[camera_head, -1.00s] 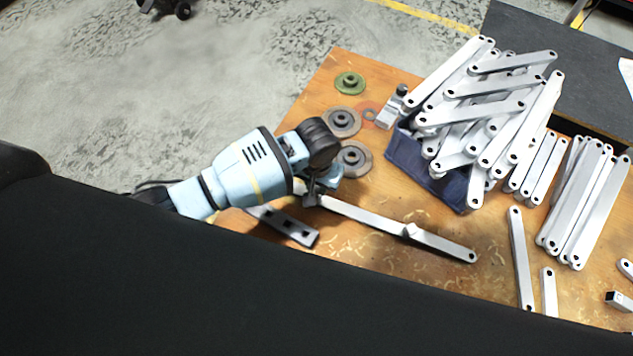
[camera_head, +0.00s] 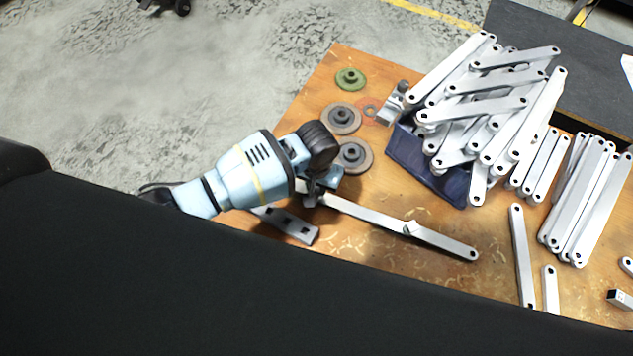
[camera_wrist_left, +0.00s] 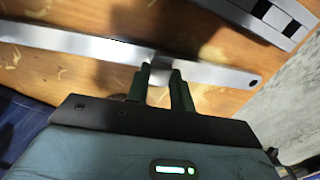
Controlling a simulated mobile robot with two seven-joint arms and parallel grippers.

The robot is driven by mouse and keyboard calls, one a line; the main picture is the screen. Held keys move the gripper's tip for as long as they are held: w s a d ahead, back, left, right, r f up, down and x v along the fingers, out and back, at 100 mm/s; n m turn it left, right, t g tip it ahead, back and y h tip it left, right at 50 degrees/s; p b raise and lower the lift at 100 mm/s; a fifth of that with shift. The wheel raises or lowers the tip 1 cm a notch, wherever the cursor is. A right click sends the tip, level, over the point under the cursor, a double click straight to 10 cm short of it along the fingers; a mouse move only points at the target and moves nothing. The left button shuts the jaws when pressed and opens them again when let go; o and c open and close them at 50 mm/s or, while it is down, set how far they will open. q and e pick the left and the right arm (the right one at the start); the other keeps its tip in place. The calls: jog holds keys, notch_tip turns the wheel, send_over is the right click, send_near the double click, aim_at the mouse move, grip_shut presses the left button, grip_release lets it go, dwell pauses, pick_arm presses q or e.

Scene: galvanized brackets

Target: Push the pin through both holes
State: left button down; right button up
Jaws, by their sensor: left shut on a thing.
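My left gripper (camera_head: 312,198) is low over the left part of a long silver bar (camera_head: 375,217) on the wooden table. In the left wrist view its two dark fingers (camera_wrist_left: 160,78) are closed around a small grey piece (camera_wrist_left: 160,70), apparently the pin, at the bar. The fingers hide most of this piece, and I cannot tell whether it is in a hole. The bar (camera_wrist_left: 75,43) has a round hole near its end, right of the fingers. In the head view the bar shows a raised joint partway along and a hole at its right end. My right gripper is out of view.
A slotted grey bar (camera_head: 287,223) lies beside the gripper. Round discs (camera_head: 341,118) lie behind it. A blue bin (camera_head: 425,168) heaped with silver brackets (camera_head: 490,100) stands to the right. More brackets (camera_head: 585,200) lie at the far right. My black body covers the foreground.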

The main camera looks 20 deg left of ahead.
pick_arm(q)
jog(key=shift+f, duration=0.45)
dwell(0.4)
jog(key=c, duration=1.1)
grip_release()
jog(key=shift+c, duration=0.2)
jog(key=shift+r, duration=0.1)
notch_tip(320, 180, up, 7)
jog(key=shift+f+p, duration=0.1)
jog(key=shift+p, duration=0.9)
jog(key=shift+r, duration=0.45)
